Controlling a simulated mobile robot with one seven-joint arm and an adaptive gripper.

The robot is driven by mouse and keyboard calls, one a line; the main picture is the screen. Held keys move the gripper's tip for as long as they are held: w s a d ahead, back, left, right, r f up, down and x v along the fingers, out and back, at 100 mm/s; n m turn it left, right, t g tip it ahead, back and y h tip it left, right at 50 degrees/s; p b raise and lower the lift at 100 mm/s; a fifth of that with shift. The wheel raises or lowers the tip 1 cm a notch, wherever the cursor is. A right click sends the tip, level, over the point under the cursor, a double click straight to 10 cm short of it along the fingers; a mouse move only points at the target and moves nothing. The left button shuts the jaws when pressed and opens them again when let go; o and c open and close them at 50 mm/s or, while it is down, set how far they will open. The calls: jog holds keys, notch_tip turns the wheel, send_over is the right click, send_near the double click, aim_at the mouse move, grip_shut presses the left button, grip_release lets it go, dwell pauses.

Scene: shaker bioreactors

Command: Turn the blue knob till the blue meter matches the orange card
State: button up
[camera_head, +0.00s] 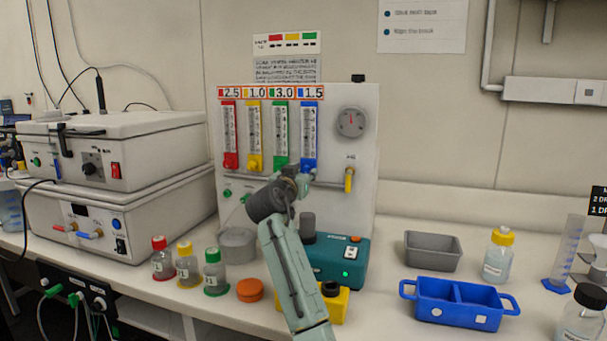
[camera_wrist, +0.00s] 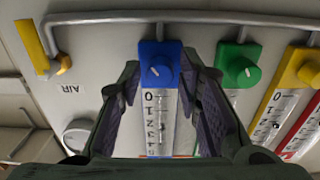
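The blue meter (camera_head: 310,130) is the rightmost of the upright tubes on the white panel, with its blue knob (camera_head: 309,164) at its foot. The card above it (camera_head: 311,92) reads 1.5 and has an orange-red border. My gripper (camera_wrist: 163,72) is open, with one finger on each side of the knob and clear space between. In the head view my gripper (camera_head: 298,178) is just below the knob.
The green knob (camera_wrist: 238,72) sits close beside my right finger in the wrist view; yellow and red ones lie beyond. A pipe (camera_wrist: 200,17) runs along the panel near the knobs. A yellow AIR valve (camera_head: 349,180) and a gauge (camera_head: 351,122) are right of the blue meter.

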grip_shut()
jog(key=shift+n, duration=0.3)
jog(key=shift+n, duration=3.1)
jog(key=shift+o, duration=1.6)
grip_release()
